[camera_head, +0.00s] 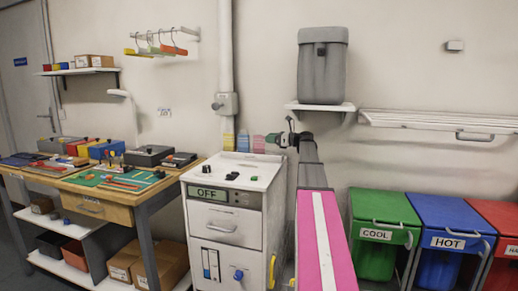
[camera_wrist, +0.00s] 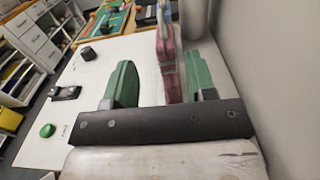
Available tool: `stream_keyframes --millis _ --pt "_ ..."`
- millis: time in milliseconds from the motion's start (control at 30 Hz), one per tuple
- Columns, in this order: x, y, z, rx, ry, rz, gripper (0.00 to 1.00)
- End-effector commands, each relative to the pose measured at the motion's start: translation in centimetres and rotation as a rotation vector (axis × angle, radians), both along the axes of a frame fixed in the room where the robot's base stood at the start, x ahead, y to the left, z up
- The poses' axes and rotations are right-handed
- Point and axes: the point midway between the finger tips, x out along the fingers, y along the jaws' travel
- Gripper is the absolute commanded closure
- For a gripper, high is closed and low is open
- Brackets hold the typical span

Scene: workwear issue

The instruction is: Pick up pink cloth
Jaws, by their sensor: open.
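The pink cloth (camera_head: 259,144) hangs in a row of coloured cloths against the wall, just behind the white cabinet. In the wrist view a pinkish-red hanging cloth (camera_wrist: 168,62) stands between the two green fingers of my gripper (camera_wrist: 158,72), closer to the right finger. My gripper is open, with a clear gap between the left finger and the cloth. I cannot tell whether the right finger touches it. In the head view my gripper (camera_head: 274,139) is small, just right of the pink cloth, and partly hidden by my arm.
The white cabinet (camera_head: 232,171) with knobs and an OFF display is below. A workbench (camera_head: 90,206) with tools is left; green (camera_head: 382,235) and blue (camera_head: 447,240) bins are right.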

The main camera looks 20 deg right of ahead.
Motion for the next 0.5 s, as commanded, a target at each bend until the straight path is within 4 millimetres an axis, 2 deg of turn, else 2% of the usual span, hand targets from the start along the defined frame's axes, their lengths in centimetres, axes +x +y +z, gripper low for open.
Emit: stream_keyframes --millis 267,500 --pt "1.5 1.7 -0.2 -0.001 0.001 0.001 0.49" --pt "3.7 4.2 -0.4 -0.001 0.001 0.002 0.49"
